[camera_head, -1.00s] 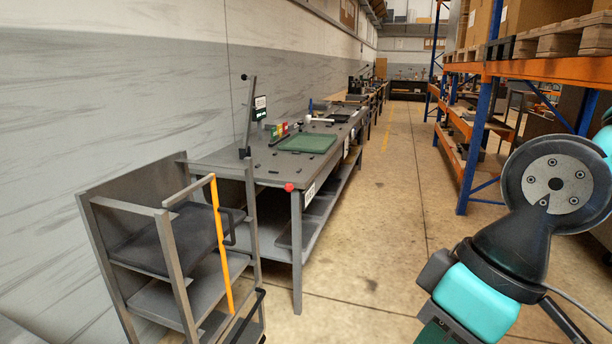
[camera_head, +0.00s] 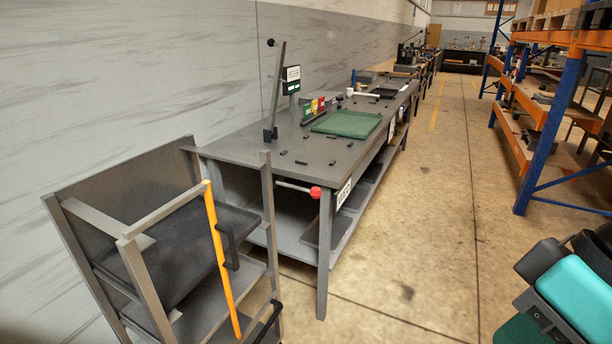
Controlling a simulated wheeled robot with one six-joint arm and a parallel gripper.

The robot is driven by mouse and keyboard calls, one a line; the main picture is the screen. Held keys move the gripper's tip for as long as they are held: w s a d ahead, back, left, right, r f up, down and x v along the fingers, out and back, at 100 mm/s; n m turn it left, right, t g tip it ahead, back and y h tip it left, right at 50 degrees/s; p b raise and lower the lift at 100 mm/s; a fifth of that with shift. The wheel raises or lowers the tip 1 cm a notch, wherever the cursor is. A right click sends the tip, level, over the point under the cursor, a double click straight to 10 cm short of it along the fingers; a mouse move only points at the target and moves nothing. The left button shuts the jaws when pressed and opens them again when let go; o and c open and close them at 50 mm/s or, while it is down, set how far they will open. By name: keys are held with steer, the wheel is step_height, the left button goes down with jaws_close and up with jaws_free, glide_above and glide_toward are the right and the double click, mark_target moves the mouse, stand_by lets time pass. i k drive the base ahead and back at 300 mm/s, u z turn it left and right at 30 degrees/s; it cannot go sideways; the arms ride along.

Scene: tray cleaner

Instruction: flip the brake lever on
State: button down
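I cannot tell for certain which part is the brake lever. A rod with a red ball knob (camera_head: 316,192) sticks out at the near end of the grey workbench (camera_head: 240,148), below its top. It lies roughly level, with the knob by the front corner leg. A tall grey lever (camera_head: 278,85) with a black ball at its top stands nearly upright on the bench top, near the wall. My gripper is not in view; only teal and black parts of my arm show at the lower right, well away from both levers.
A grey shelf cart (camera_head: 130,246) with an orange upright bar (camera_head: 219,255) stands at the left, close to the bench's near end. A green tray (camera_head: 347,124) lies on the bench. Orange and blue racking (camera_head: 552,133) stands at the right. The aisle floor (camera_head: 440,190) between is clear.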

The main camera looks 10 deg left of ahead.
mark_target(316, 193)
steer(key=u, duration=0.55)
steer(key=i, duration=0.95)
steer(key=u, duration=0.65)
